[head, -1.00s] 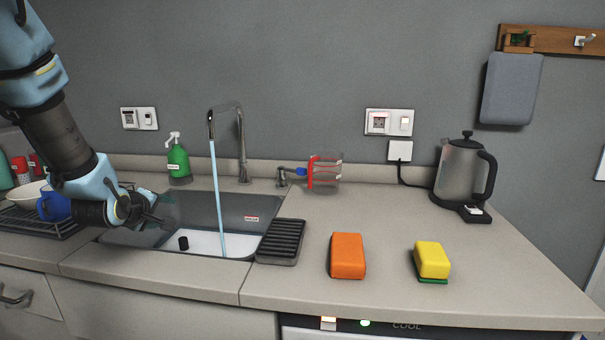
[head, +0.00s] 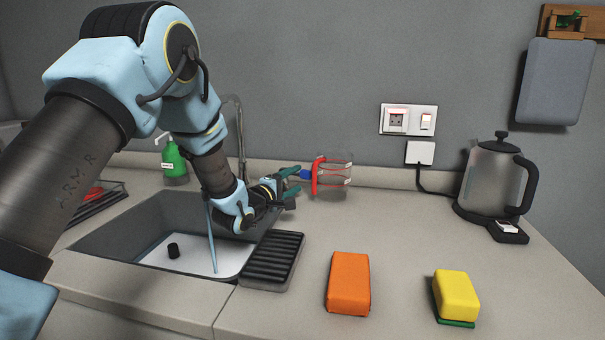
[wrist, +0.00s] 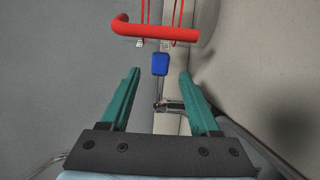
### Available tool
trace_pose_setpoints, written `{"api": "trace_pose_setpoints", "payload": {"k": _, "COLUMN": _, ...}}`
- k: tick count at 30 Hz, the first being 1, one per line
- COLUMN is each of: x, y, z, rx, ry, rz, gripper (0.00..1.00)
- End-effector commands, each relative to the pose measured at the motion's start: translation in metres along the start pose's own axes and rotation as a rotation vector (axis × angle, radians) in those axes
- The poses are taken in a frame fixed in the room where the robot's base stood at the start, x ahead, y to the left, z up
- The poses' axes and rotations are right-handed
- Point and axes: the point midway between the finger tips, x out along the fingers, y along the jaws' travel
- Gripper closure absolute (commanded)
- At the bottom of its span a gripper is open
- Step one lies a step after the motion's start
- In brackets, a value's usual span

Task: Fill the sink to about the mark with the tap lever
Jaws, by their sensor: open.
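The tap lever has a blue tip (head: 306,174) and stands on the counter right of the curved metal tap. In the wrist view the blue lever tip (wrist: 160,64) lies ahead between the lines of my two green fingers, with clear gaps on both sides. My gripper (head: 293,187) is open and empty, close in front of the lever. The red-lettered label on the sink wall is hidden by my arm. I cannot tell the water level.
A clear jug (head: 335,180) with a red handle (wrist: 155,31) stands just beyond the lever. A black ribbed tray (head: 272,258) lies at the sink's right edge. An orange sponge (head: 349,283), a yellow sponge (head: 457,295) and a kettle (head: 488,180) are further right.

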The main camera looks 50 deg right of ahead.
Motion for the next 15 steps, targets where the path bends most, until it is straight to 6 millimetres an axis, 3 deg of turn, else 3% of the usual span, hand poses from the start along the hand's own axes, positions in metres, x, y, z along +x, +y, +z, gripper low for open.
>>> {"api": "trace_pose_setpoints", "payload": {"k": 6, "x": 0.032, "y": 0.001, "z": 0.000, "rx": 0.002, "ry": -0.001, "rz": 0.000, "gripper": 0.38}}
{"api": "trace_pose_setpoints", "payload": {"k": 15, "x": 0.043, "y": 0.000, "z": 0.000, "rx": 0.001, "ry": 0.001, "rz": 0.000, "gripper": 0.38}}
